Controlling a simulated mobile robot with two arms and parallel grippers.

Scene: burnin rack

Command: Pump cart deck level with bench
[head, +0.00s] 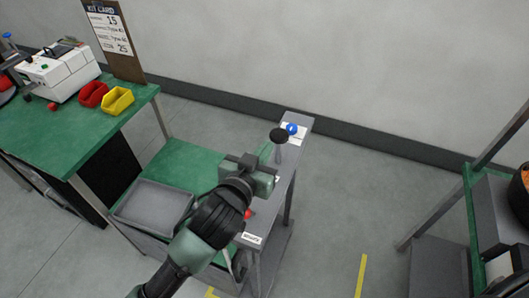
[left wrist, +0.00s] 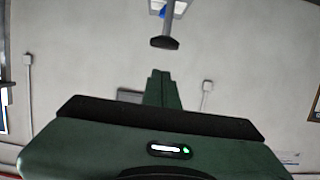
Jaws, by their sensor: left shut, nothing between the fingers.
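The cart's green deck (head: 185,160) stands beside the green bench (head: 60,135) and looks lower than the bench top. A narrow grey panel (head: 262,215) runs along the cart's right side. A pump lever with a black knob (head: 279,135) rises from it, near a blue knob (head: 292,128). My left gripper (head: 263,170) is shut and empty above the panel, just short of the lever in the head view. In the left wrist view the shut fingers (left wrist: 160,88) point towards the black knob (left wrist: 164,43), with a visible gap. My right gripper is not in view.
A grey tray (head: 153,205) sits on the deck. The bench holds a white machine (head: 60,72), a red bin (head: 93,94), a yellow bin (head: 117,101) and a kit card board (head: 112,40). A rack (head: 480,215) stands at the right. Floor between cart and rack is clear.

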